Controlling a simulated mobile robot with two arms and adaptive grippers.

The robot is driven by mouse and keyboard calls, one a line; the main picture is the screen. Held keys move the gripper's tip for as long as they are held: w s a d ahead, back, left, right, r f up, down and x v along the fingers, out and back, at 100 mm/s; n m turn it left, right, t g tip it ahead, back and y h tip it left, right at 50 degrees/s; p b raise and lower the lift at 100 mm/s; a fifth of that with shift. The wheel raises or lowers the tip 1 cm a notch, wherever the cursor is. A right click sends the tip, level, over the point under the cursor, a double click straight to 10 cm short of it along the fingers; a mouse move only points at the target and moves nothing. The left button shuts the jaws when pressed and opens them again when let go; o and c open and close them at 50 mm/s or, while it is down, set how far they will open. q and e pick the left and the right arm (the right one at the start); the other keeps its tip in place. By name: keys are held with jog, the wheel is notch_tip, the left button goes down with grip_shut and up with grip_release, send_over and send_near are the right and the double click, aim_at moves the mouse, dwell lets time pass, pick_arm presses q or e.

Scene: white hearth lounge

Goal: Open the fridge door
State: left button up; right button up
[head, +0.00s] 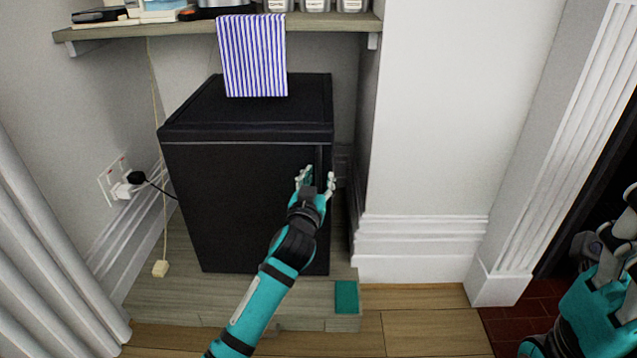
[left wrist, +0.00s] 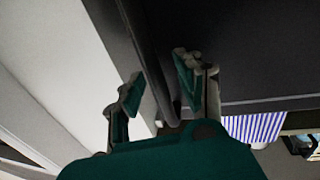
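The small black fridge (head: 235,205) stands under a shelf, and its door appears shut. A vertical dark strip, perhaps the handle or door edge (head: 319,157), runs down the front's right side. My left gripper (head: 318,182) is at that right edge, in the upper half of the door. In the left wrist view its open fingers (left wrist: 158,75) are spread on either side of the dark edge strip (left wrist: 143,45). I cannot tell whether either finger touches it. My right gripper (head: 612,262) is at the right picture edge, away from the fridge, its fingers partly cut off.
A shelf (head: 180,28) with a striped cloth (head: 252,58) hangs over the fridge. A white wall (head: 440,120) stands close on the fridge's right. A plugged-in cable and curtain are at the left. The wooden floor (head: 430,325) in front is mostly clear.

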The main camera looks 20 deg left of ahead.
pick_arm(q)
grip_shut()
dwell(0.3)
jog(key=shift+s, duration=0.15)
